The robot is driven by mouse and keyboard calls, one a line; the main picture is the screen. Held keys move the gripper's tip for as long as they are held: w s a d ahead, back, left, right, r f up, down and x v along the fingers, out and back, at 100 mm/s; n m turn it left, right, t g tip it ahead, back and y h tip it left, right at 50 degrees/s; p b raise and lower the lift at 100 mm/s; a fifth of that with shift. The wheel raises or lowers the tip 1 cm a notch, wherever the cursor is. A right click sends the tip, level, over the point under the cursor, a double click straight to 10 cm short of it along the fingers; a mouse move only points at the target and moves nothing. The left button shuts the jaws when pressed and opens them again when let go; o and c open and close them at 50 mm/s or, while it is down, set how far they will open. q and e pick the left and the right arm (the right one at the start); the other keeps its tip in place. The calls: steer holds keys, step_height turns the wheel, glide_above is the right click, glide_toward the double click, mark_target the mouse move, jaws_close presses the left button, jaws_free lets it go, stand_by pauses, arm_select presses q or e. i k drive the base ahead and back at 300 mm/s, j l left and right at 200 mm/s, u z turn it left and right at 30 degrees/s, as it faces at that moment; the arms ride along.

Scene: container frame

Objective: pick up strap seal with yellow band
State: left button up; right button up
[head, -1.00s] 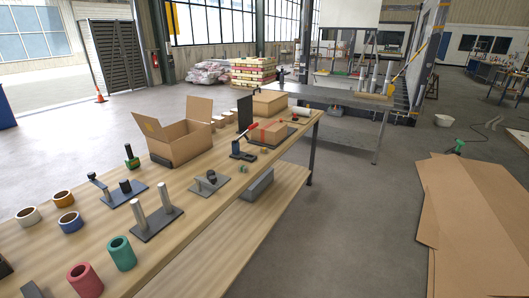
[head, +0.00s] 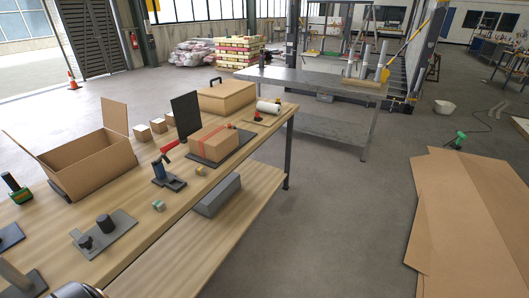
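A small cube-like seal with a yellowish band (head: 200,170) sits on the wooden workbench (head: 185,215) near its right edge, just in front of the strapped carton. A similar small piece with a greenish band (head: 158,205) sits nearer to me on the same bench. Both are small in the head view, so their bands show only roughly. Neither of my grippers shows in the head view. A dark rounded part at the bottom edge is cut off, and I cannot tell what it is.
A strapped carton (head: 214,141) lies on a dark plate behind the seals. A blue tool with a red handle (head: 164,174) stands left of the yellow-banded seal. An open carton (head: 90,165) is at left. A grey metal piece (head: 218,195) lies on the lower shelf. The right-hand floor is partly clear.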

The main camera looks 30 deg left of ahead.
mark_target(199, 170)
steer(key=i+l+u, duration=0.2)
steer(key=i, duration=0.3)
steer(key=i+u, duration=0.2)
steer(key=i, duration=0.3)
steer(key=i+l+u, duration=0.2)
steer(key=i, duration=0.25)
steer(key=i+l+u, duration=0.25)
steer(key=u, duration=0.25)
steer(key=i+l+u, duration=0.55)
steer(key=l+u, duration=0.25)
steer(key=u, duration=0.15)
steer(key=i+l+u, duration=0.15)
steer(key=l+u, duration=0.35)
